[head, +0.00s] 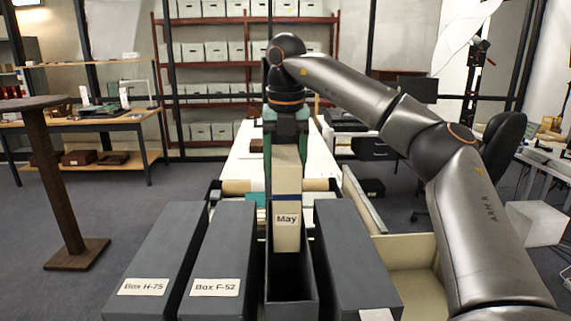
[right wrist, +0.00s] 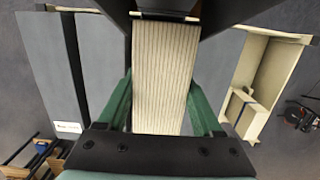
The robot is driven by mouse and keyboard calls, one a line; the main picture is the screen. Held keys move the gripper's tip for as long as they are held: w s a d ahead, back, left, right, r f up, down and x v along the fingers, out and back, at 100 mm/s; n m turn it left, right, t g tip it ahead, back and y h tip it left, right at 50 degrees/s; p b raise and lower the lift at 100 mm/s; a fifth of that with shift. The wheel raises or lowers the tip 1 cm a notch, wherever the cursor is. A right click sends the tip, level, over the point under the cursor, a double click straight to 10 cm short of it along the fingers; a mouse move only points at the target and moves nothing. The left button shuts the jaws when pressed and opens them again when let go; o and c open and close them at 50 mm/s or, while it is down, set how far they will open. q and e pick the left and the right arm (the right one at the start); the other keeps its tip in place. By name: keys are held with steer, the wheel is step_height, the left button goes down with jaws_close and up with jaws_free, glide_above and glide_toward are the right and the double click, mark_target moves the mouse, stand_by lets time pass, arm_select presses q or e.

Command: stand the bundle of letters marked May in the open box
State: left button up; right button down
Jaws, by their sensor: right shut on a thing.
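The bundle marked May (head: 287,235) is a tall cream stack, upright, with its label facing me and a blue band above it. My right gripper (head: 287,150) comes in from above and is shut on the bundle's upper part. In the right wrist view its green fingers (right wrist: 160,105) flank the striped paper edges of the bundle (right wrist: 163,75). The open box (head: 292,309) is dark grey and narrow. The bundle's lower end overlaps its dark opening in the head view; how deep it reaches is unclear. My left gripper is not in view.
Closed grey boxes Box H-75 (head: 155,262) and Box F-52 (head: 222,262) stand left of the open box. Another grey box (head: 350,255) stands close on its right. A beige open tray (head: 415,252) lies farther right; a smaller cream object (right wrist: 240,110) is inside it.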

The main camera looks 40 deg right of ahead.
steer(key=shift+f+b, duration=1.35)
steer(key=shift+f, duration=0.8)
steer(key=shift+f+b, duration=1.8)
steer(key=shift+f, duration=0.55)
jaws_free()
steer(key=shift+r, duration=0.1)
step_height(320, 180, up, 6)
steer(key=p, duration=0.6)
